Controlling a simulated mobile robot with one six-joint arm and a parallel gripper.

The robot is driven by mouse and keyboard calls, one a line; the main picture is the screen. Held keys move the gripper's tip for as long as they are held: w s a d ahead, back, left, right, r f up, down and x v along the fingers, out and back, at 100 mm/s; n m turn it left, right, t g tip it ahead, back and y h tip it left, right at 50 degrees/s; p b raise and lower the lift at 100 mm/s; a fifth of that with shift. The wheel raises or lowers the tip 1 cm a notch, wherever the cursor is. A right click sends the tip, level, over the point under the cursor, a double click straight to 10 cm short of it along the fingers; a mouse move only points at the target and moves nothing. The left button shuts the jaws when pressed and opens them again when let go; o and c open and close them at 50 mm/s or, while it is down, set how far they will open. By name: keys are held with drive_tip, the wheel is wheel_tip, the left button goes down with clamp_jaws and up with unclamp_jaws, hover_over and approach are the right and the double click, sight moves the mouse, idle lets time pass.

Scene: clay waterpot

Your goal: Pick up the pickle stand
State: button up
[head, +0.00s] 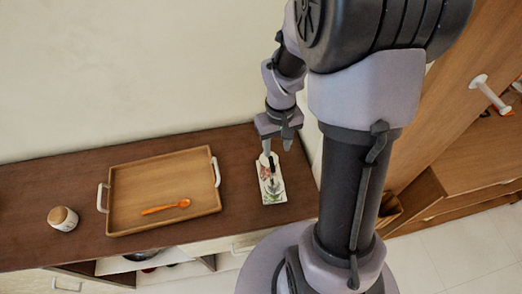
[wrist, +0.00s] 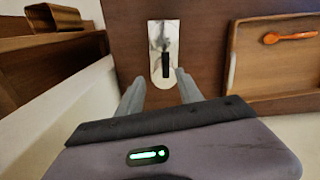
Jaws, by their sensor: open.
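A narrow white plate with a floral pattern (head: 274,194) lies on the brown counter, below my gripper in the head view. A small object with a dark upright part (head: 270,168) stands on it, likely the pickle stand. In the wrist view the plate (wrist: 172,27) shows a grey, shiny shape and a black handle-like part (wrist: 166,66). My gripper (head: 276,148) points down over the far end of the plate. In the wrist view its two fingers (wrist: 160,78) are apart, with nothing held between them. The fingers partly hide the object in the head view.
A wooden tray (head: 125,200) with white handles holds an orange spoon (head: 167,207), left of the plate. A small jar with a wooden lid (head: 62,218) stands further left. The wall (head: 130,70) is close behind the counter. A wooden cabinet (head: 450,100) stands at the right.

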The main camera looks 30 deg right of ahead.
drive_tip(key=f+b, duration=0.1)
drive_tip(key=f, duration=0.2)
drive_tip(key=f+b, duration=0.1)
drive_tip(key=f, duration=0.5)
drive_tip(key=shift+a+f+b, duration=0.25)
drive_tip(key=shift+b, duration=0.15)
drive_tip(key=f, duration=0.2)
drive_tip(key=f+b, duration=0.1)
drive_tip(key=f, duration=0.1)
drive_tip(key=f+b, duration=0.1)
drive_tip(key=shift+w+a+f, duration=0.1)
drive_tip(key=shift+a+f, duration=0.25)
drive_tip(key=shift+f, duration=0.05)
drive_tip(key=shift+r, duration=0.1)
clamp_jaws()
